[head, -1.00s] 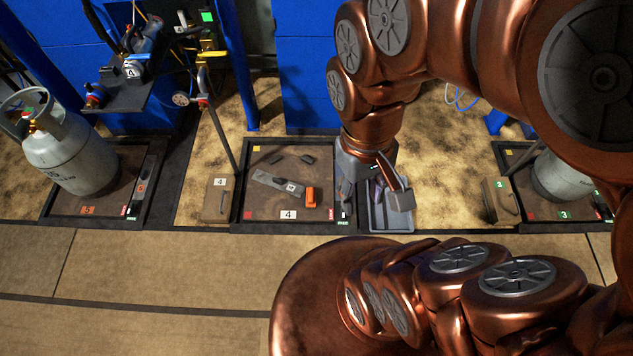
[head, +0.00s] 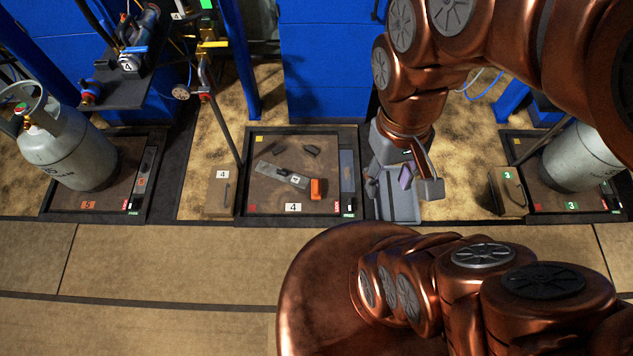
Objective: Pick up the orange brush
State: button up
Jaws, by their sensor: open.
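An orange block (head: 317,188), which looks like the orange brush, lies at the right end of a flat grey piece marked 4 (head: 283,176). Both are inside the square brown tray (head: 265,208) marked 4 on the floor; I cannot tell whether they are joined. My gripper (head: 403,187) points down to the right of that tray, apart from the orange block. Its two grey fingers are spread. A small purple patch shows between them; I cannot tell what it is.
A grey bin (head: 398,213) lies below my gripper. A brown case marked 3 (head: 508,191) and a gas cylinder (head: 583,155) stand right. A brown case marked 4 (head: 219,193) and a slanted pole (head: 224,130) are left of the tray. Another cylinder (head: 65,150) stands far left.

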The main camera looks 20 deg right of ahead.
aim_at(315, 183)
jog(key=z, duration=0.45)
jog(key=k, duration=0.9)
jog(key=u, duration=0.45)
